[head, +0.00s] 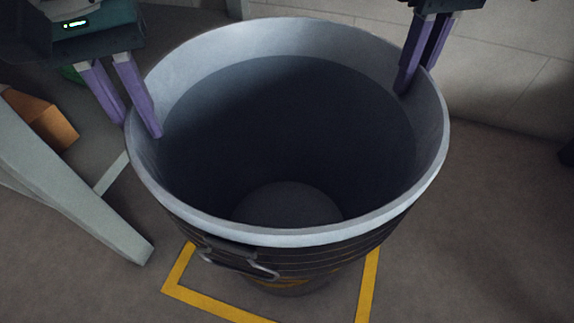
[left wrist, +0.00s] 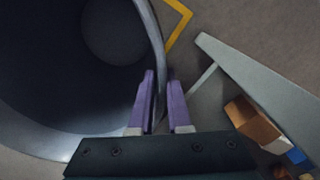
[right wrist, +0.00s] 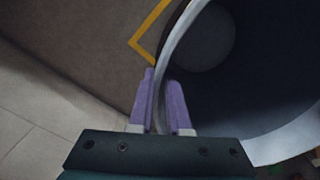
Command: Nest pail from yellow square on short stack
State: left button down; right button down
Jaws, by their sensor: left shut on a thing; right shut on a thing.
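A large grey pail (head: 290,238) with a dark banded outside and a metal side handle fills the middle of the head view. It is upright and looks empty. It stands over or just above the yellow square (head: 368,285) marked on the floor; I cannot tell if its base touches the floor. My left gripper (head: 140,130) is shut on the pail's left rim, one finger inside and one outside, as the left wrist view (left wrist: 160,80) also shows. My right gripper (head: 408,88) is shut on the right rim, likewise in the right wrist view (right wrist: 163,85). No short stack can be made out.
A grey slanted leg or panel (head: 70,190) stands close at the left. An orange-brown box (head: 42,120) lies behind it. A pale wall (head: 500,65) runs along the back right. The floor (head: 490,230) at the right is clear.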

pick_arm(q)
jog(key=shift+r, duration=0.15)
pick_arm(e)
jog(key=shift+r, duration=0.15)
